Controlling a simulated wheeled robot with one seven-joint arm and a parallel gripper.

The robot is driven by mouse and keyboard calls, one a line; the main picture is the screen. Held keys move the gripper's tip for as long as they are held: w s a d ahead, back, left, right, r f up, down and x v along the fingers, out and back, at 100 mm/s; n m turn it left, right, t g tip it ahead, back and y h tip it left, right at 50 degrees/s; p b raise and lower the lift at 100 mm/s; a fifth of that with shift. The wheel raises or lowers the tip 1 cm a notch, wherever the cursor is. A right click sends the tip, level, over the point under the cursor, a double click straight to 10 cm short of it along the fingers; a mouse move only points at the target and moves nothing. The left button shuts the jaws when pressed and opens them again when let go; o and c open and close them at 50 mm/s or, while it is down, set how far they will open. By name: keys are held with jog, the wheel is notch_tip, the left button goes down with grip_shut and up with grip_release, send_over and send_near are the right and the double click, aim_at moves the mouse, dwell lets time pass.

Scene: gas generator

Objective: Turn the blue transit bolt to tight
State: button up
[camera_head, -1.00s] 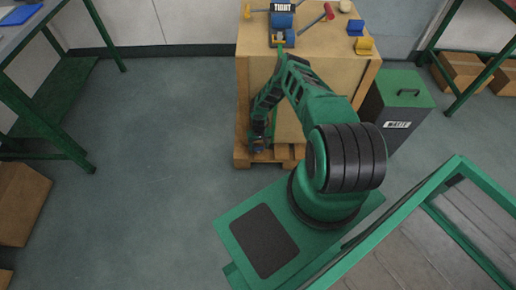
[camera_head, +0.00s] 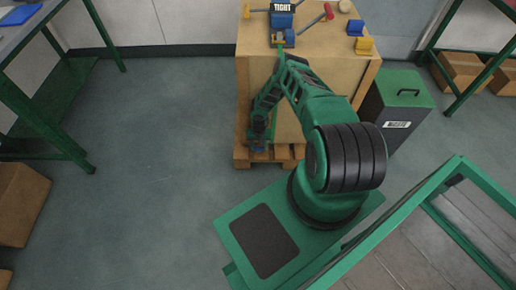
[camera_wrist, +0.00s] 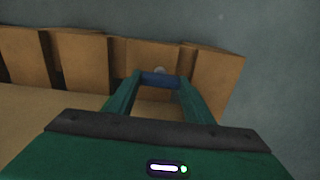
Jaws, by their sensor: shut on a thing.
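The blue transit bolt (camera_wrist: 158,79) shows in the wrist view as a short blue piece between my fingertips, low against the wooden pallet. My gripper (camera_wrist: 157,82) is shut on it, one green finger at each side. A pale round end shows just beyond the bolt. In the head view my gripper (camera_head: 258,146) is down at the left side of the big wooden crate (camera_head: 330,70), near the pallet (camera_head: 243,156). The bolt's seat and thread are hidden there.
On the crate stand a blue block with a small black-and-white sign (camera_head: 282,8), a red-headed tool (camera_head: 328,11), and blue and yellow holders (camera_head: 364,44). A dark bin with a green lid (camera_head: 402,88) stands right of it.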

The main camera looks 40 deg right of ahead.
jog(key=o, duration=1)
jog(key=shift+o, duration=0.2)
jog(key=shift+r, duration=0.15)
notch_tip(320, 180, up, 10)
jog(key=shift+r, duration=0.25)
jog(key=shift+w, duration=0.1)
